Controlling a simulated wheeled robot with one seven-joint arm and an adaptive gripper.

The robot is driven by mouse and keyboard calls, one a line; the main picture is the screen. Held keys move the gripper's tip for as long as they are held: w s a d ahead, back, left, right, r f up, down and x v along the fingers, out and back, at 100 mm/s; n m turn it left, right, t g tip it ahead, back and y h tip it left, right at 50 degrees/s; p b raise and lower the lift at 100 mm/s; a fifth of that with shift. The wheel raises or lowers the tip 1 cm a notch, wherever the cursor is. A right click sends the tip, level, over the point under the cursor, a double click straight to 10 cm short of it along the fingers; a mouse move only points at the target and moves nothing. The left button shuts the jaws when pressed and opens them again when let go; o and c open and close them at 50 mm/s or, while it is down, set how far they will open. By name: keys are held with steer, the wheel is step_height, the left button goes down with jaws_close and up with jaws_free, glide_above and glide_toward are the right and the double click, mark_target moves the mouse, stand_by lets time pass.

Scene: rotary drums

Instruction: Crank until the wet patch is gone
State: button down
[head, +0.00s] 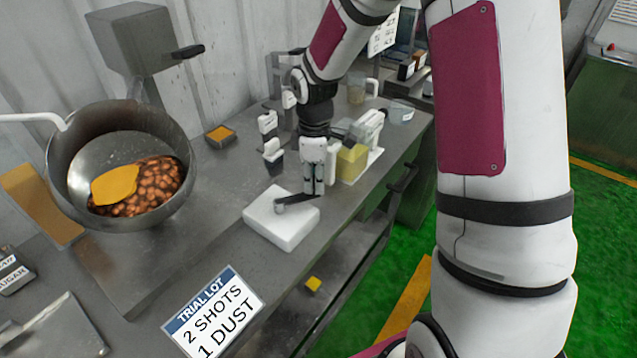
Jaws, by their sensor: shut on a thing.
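A round metal drum (68,207) stands tilted at the left, its open mouth facing me. Brown nut-like pieces (155,187) lie in its lower part. A smooth amber-yellow patch (115,184) lies over the left side of the pieces; I take it for the wet patch. A white block (283,228) sits on the bench with a short grey crank arm (294,200) on top. My gripper (313,192) points down at the right end of this crank arm and is shut on its handle. The fingers hide most of the handle.
A sign (213,312) reading "TRIAL LOT 2 SHOTS 1 DUST" is at the front. Dispensers (273,157) and a yellow-filled container (351,163) stand close behind my gripper. A small orange-topped tin (220,136) is further left. The bench between drum and block is clear.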

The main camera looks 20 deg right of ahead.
steer(key=w+a+n+b, duration=0.1)
steer(key=w+a+n, duration=0.65)
steer(key=n, duration=0.65)
steer(key=shift+s+a+n, duration=0.2)
steer(key=shift+a+n, duration=1.2)
steer(key=shift+n, duration=0.25)
steer(key=shift+s+a+n, duration=0.25)
steer(key=shift+a+n, duration=1.2)
steer(key=shift+n, duration=0.15)
steer(key=shift+s+a+n, duration=0.2)
steer(key=shift+a+n, duration=1.2)
steer(key=shift+n, duration=0.25)
steer(key=shift+s, duration=0.1)
